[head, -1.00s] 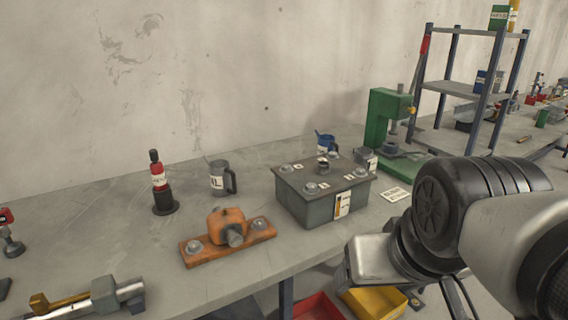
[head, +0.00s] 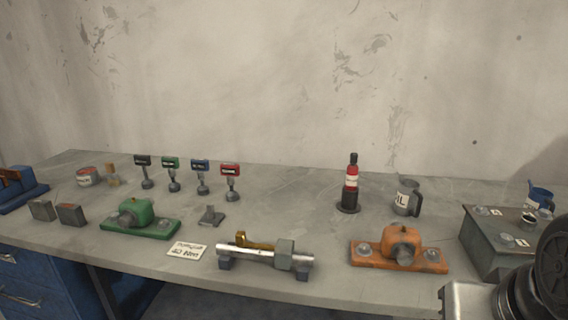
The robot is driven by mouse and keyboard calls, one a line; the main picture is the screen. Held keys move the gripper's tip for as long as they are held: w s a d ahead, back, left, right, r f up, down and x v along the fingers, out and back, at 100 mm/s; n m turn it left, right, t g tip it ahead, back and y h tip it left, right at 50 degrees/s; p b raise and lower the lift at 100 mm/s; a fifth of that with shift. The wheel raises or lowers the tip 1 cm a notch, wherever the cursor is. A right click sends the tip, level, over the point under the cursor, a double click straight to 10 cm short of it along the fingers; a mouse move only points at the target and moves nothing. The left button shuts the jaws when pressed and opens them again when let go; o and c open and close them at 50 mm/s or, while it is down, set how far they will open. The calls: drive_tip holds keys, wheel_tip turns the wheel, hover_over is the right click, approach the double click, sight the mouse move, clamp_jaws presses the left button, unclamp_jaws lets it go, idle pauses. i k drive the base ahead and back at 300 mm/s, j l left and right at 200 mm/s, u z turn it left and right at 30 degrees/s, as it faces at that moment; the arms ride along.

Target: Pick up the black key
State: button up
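A small upright piece with a black labelled head (head: 142,161) on a grey metal stem and round foot stands at the back left of the workbench. It is the only black-headed one in a row and seems to be the black key. Beside it, to the right, stand similar pieces with a green head (head: 170,163), a blue head (head: 200,165) and a red head (head: 230,170). Part of my arm shows at the lower right corner, far from the black-headed piece. My gripper's fingers are not in view.
On the grey workbench (head: 310,210), in front of the row, are a green clamp block (head: 140,216), a paper card (head: 187,250) and a metal cylinder assembly (head: 265,256). An orange block (head: 400,250), bottle (head: 350,185) and mug (head: 406,197) stand right.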

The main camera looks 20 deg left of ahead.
sight(143, 161)
drive_tip(key=u, duration=1.65)
